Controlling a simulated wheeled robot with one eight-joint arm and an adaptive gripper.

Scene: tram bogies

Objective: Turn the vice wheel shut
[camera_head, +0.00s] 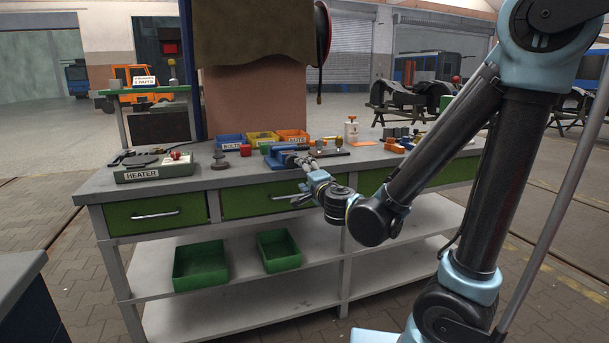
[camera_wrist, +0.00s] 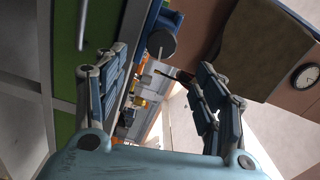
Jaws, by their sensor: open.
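The blue vice (camera_head: 279,154) stands at the front edge of the workbench (camera_head: 110,184), near its middle. In the wrist view its blue body (camera_wrist: 172,18) is at the top, with the round dark grey wheel (camera_wrist: 161,43) facing me and a thin light rod by it. My gripper (camera_head: 304,168) is at the bench edge, just right of the vice in the head view. In the wrist view my gripper (camera_wrist: 163,78) has its fingers spread wide, with the wheel ahead between the fingertips. I see no contact. In the head view my gripper and wrist partly hide the wheel.
The heater box (camera_head: 155,170) is at the bench's left end. Blue, yellow and orange bins (camera_head: 262,138) stand behind the vice. Small parts and a white bottle (camera_head: 351,130) are to the right. Green drawers (camera_head: 262,201) lie below the front edge, above open shelves with green trays (camera_head: 200,266).

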